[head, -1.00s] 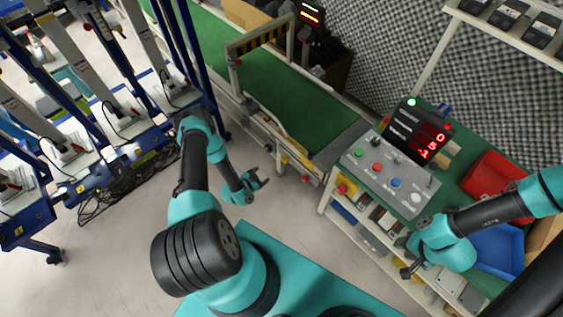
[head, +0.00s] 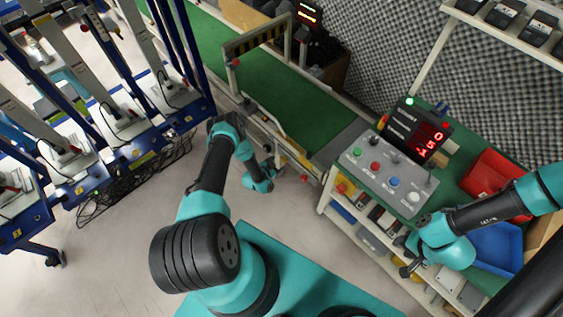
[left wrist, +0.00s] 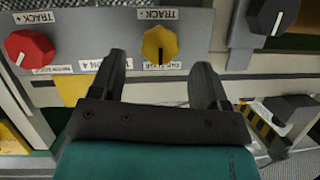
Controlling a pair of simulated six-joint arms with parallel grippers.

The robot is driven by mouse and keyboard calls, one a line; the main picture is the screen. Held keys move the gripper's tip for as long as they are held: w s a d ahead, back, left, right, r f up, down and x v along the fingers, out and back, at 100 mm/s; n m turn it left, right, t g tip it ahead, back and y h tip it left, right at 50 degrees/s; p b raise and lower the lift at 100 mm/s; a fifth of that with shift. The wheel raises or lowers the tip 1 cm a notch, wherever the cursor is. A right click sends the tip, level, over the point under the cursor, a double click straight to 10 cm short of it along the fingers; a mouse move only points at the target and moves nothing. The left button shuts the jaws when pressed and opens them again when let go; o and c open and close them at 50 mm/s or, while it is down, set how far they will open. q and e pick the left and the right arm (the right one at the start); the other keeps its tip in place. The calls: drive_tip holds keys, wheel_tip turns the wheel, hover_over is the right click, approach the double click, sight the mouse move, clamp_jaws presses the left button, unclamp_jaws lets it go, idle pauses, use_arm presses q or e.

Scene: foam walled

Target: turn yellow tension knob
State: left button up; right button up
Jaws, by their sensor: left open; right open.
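The yellow tension knob (left wrist: 160,45) is on a panel in the left wrist view, between labels reading TRACK and TENSION or similar, partly legible. My left gripper (left wrist: 161,68) is open, its two fingers on either side of the knob's lower area, with gaps on both sides. I cannot tell how far the fingertips are from the panel. In the head view my left gripper (head: 270,170) is beside the green conveyor's near side, and the knob cannot be made out clearly there. My right gripper (head: 402,258) is open and empty, in front of the shelved bench.
A red knob (left wrist: 28,48) is left of the yellow one and a black knob (left wrist: 273,15) is at the upper right. The green conveyor (head: 310,103) runs behind. A grey control box (head: 383,178) and red bin (head: 492,175) stand on the right bench.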

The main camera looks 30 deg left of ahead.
sight(282, 161)
use_arm(q)
drive_tip(key=shift+x, duration=2.05)
drive_tip(key=c, duration=0.9)
drive_tip(key=shift+n, duration=0.3)
drive_tip(key=shift+a+n+g+h, duration=0.1)
drive_tip(key=shift+n+g+h, duration=0.3)
drive_tip(key=shift+n+h, duration=0.75)
drive_tip(key=n+h, duration=0.2)
drive_tip(key=n, duration=0.1)
